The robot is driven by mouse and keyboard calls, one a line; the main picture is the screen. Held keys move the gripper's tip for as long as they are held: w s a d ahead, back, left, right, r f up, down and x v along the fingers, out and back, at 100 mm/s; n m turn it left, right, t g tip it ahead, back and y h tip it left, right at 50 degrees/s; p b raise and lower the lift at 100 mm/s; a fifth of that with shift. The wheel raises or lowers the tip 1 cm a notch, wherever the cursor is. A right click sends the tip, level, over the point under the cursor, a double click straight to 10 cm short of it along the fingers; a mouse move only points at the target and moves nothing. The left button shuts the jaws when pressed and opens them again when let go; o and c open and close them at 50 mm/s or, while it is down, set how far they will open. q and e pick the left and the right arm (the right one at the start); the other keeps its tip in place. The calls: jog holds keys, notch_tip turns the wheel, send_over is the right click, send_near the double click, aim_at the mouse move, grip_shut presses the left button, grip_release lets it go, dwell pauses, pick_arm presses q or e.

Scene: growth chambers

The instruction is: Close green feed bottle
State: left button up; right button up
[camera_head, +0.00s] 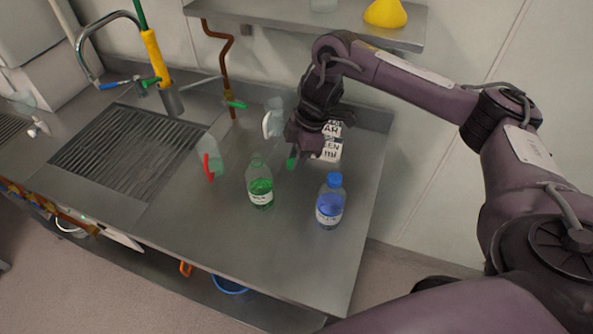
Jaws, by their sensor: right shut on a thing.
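The green feed bottle (260,191) stands upright on the steel counter, with green liquid, a white label and a clear neck without a cap. My right gripper (293,156) is shut on a small green cap (291,164). It holds the cap behind and to the right of the bottle's neck, apart from it. The cap is partly hidden by the fingers. A blue bottle (330,205) with a blue cap stands upright to the right of the green one. My left gripper is not in view.
The steel counter (210,240) is clear in front of the bottles. A clear item with a red handle (208,168) stands left of the green bottle. A grated sink (105,150) is at left, a shelf (290,12) above.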

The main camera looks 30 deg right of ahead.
notch_tip(320, 180, up, 6)
jog(key=shift+r+p, duration=0.25)
jog(key=shift+p, duration=0.4)
